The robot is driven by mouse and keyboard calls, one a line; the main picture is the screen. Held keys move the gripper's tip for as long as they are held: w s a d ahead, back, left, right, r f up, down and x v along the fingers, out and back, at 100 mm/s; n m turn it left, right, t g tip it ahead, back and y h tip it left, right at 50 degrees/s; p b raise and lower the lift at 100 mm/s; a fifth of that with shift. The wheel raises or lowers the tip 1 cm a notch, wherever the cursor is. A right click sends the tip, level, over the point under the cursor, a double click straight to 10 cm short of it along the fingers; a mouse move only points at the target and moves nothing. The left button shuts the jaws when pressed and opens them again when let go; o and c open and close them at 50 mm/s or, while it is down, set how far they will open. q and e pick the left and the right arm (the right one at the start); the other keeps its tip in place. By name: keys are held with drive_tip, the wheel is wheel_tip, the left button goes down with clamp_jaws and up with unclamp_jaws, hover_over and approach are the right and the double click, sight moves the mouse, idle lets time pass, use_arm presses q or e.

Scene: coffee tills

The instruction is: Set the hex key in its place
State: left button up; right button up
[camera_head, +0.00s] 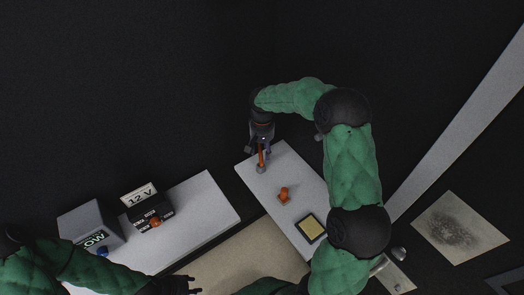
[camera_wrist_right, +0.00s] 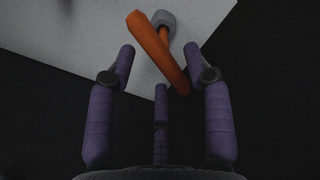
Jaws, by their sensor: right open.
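The orange hex key (camera_head: 261,158) is at the back end of the right white table, at a small grey round piece (camera_head: 261,169). In the right wrist view the hex key (camera_wrist_right: 155,48) is a bent orange bar, with one part meeting the grey piece (camera_wrist_right: 164,18). My right gripper (camera_head: 261,146) is open above it. In the wrist view its purple fingers (camera_wrist_right: 160,58) stand on both sides of the bar's lower end; I cannot tell if they touch it. My left gripper (camera_head: 190,284) is low in the head view, away from the key; its jaw state is unclear.
An orange piece (camera_head: 284,195) and a black-framed yellowish pad (camera_head: 311,228) sit on the right white table (camera_head: 300,179). A black 12 V box (camera_head: 149,213) and a grey box (camera_head: 91,222) stand on the left table (camera_head: 205,205), which has bare room at its right.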

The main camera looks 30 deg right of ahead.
wheel_tip(320, 180, up, 11)
idle(0.4)
drive_tip(key=shift+w+d, duration=0.1)
